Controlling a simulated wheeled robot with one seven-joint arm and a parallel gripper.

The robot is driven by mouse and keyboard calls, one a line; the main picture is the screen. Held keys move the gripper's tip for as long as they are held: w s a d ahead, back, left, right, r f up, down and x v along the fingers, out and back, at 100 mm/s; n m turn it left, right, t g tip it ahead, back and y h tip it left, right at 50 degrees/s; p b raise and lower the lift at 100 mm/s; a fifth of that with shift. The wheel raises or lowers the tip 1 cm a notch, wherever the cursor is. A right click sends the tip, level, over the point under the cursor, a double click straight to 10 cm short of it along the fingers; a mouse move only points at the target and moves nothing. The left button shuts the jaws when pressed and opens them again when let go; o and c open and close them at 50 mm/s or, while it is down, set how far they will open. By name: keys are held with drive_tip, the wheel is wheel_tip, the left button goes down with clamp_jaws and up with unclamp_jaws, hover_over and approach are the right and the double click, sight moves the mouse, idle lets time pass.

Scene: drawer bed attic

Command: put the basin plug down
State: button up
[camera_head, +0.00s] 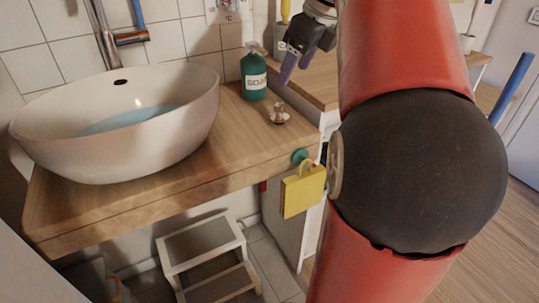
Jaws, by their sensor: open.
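The basin plug (279,114) looks like a small metallic piece with a round base and a knob on top. It rests on the wooden counter, to the right of the basin and just in front of the soap bottle. My gripper (293,66) has purple fingers and is above and slightly to the right of the plug, apart from it. It is open, and nothing shows between its fingers. My red and black arm covers the right part of the view and part of the counter's right end.
The white basin (190,125) holds some water and stands on the left of the counter (150,205). A green soap bottle (254,76) stands by the wall. A yellow padlock-like thing (302,192) hangs at the counter's right edge. A white step stool (202,240) stands below.

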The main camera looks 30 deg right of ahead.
drive_tip(key=s+a+f+n+h, duration=0.1)
drive_tip(key=s+a+f+n, duration=0.6)
drive_tip(key=n, duration=0.8)
drive_tip(key=s+a+f+n+t, duration=0.1)
drive_tip(key=s+a+f+n, duration=0.7)
drive_tip(key=f+n, duration=0.5)
drive_tip(key=shift+s+a+n+t+h, duration=0.3)
drive_tip(key=shift+s+n+h, duration=0.15)
drive_tip(key=shift+n, duration=0.55)
idle(3.6)
